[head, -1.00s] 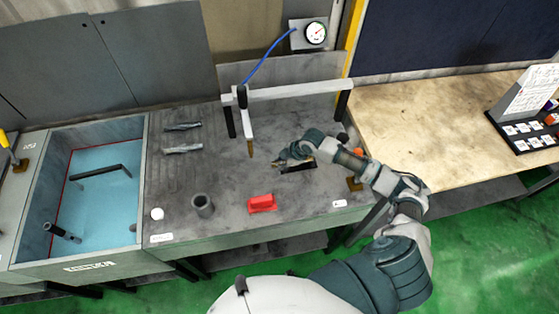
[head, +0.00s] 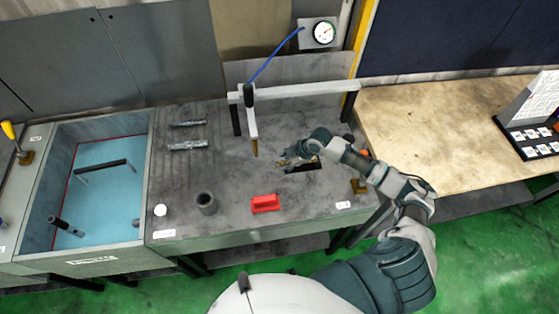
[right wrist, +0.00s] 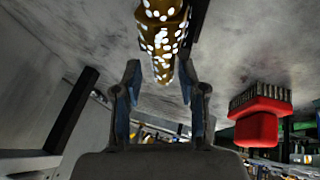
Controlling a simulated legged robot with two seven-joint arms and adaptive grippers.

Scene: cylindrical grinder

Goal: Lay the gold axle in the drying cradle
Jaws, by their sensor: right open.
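The gold axle (right wrist: 160,30) shows at the top middle of the right wrist view, bright with white glints, its lower end between my fingertips. In the head view a small gold piece (head: 283,163) shows at my right gripper (head: 287,157), by a dark slot-like patch on the bench. My right gripper is also in the wrist view (right wrist: 160,78), its two fingers apart on either side of the axle's end. I cannot tell whether they touch it. I cannot tell for sure which thing is the drying cradle. My left gripper is out of view.
A nozzle (head: 253,130) hangs from a white bar. A blue-floored tank (head: 105,190) is left. A wooden table (head: 430,130) is right.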

